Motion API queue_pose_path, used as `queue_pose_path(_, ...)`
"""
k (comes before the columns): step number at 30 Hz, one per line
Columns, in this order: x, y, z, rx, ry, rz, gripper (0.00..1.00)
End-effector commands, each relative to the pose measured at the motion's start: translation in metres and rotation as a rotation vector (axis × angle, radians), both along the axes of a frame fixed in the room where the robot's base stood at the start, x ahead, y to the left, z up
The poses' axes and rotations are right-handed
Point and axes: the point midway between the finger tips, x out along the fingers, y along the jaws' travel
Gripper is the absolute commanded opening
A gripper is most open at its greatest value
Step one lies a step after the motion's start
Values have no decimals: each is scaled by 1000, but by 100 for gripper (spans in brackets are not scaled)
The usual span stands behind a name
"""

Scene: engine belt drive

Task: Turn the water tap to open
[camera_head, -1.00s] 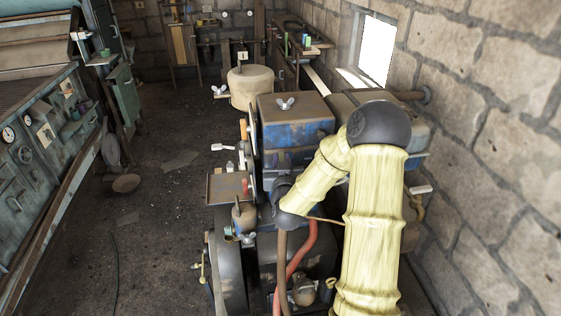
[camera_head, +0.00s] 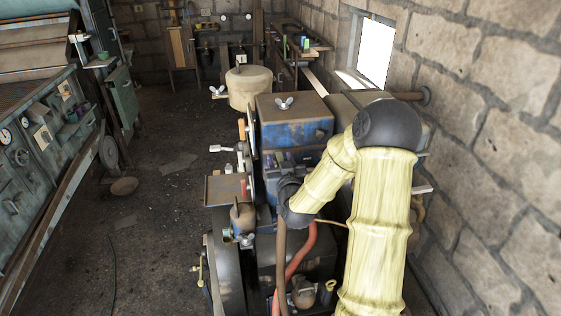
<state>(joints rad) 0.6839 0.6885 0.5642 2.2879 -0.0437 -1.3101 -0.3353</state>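I cannot tell for certain which fitting is the water tap. A small tap-like fitting with a pale handle (camera_head: 220,148) sticks out left of the blue engine. A brass-coloured valve (camera_head: 198,268) sits lower, beside the dark wheel. A pale lever (camera_head: 421,190) shows at the right, partly behind my yellow arm. My arm bends down and left to a dark joint (camera_head: 297,204) in front of the engine block. Small dark and grey shapes lie just past this joint, but I cannot make out my fingertips or any contact with a tap.
The blue engine (camera_head: 294,130) with a wing nut on top fills the middle. A red hose (camera_head: 302,252) and a brown pipe run below the joint. A stone wall (camera_head: 490,150) is close on the right. The floor (camera_head: 150,220) at left is mostly clear.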

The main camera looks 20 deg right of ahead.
Motion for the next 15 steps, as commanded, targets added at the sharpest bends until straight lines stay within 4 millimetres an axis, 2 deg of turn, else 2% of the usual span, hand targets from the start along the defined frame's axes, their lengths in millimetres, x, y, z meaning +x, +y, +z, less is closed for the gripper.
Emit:
queue_pose_path(8, -8, 2, -1, -2, -1, 0, 42)
queue_pose_path(15, -43, 8, -3, -3, 0, 0, 42)
